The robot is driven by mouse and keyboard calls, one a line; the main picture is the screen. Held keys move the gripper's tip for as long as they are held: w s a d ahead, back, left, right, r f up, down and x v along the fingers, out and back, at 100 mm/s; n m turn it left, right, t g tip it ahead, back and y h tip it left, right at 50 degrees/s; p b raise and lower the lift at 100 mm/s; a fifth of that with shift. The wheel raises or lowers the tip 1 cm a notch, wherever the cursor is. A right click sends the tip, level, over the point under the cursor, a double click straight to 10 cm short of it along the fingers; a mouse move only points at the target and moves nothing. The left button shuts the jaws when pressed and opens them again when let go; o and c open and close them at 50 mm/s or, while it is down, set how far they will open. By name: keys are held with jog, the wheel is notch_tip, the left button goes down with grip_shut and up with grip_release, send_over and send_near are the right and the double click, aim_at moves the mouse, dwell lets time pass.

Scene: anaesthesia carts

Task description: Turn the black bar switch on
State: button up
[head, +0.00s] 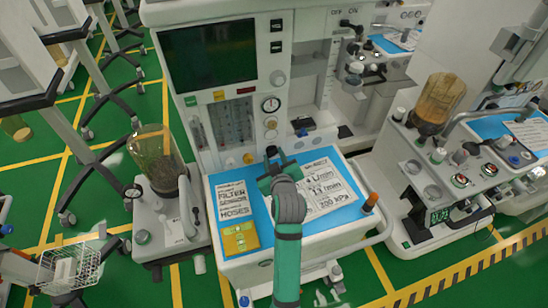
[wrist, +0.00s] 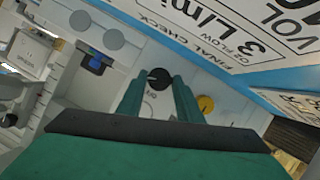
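A black bar switch (head: 350,24) lies crosswise on the pale upper panel of the central machine, at the top of the head view, under printed OFF and ON labels. My gripper (head: 276,160) is far below it, above the machine's blue worktop, with nothing in it. In the wrist view, my two green fingers (wrist: 160,90) stand apart. Between their tips shows a round black knob (wrist: 159,78) on a pale panel, with faint marks beside it. I cannot tell whether the fingers touch this knob. The bar switch cannot be made out in the wrist view.
A yellow knob (wrist: 205,103) sits near the black knob. A dark screen (head: 207,54) is left of the switch; another machine (head: 470,150) stands right.

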jog(key=shift+w+d+m+g+y, duration=0.1)
jog(key=shift+m+g+y, duration=0.1)
jog(key=shift+m+y, duration=0.5)
jog(key=shift+w+d+m+g+y, duration=0.15)
jog(key=shift+m+y, duration=0.25)
jog(key=shift+m, duration=0.5)
jog(key=shift+s+r, duration=0.1)
jog(key=o, duration=1.1)
jog(key=shift+c, duration=0.2)
jog(key=shift+a, duration=0.1)
jog(key=v, duration=1)
jog(key=shift+s, duration=0.35)
jog(key=shift+w+r, duration=0.1)
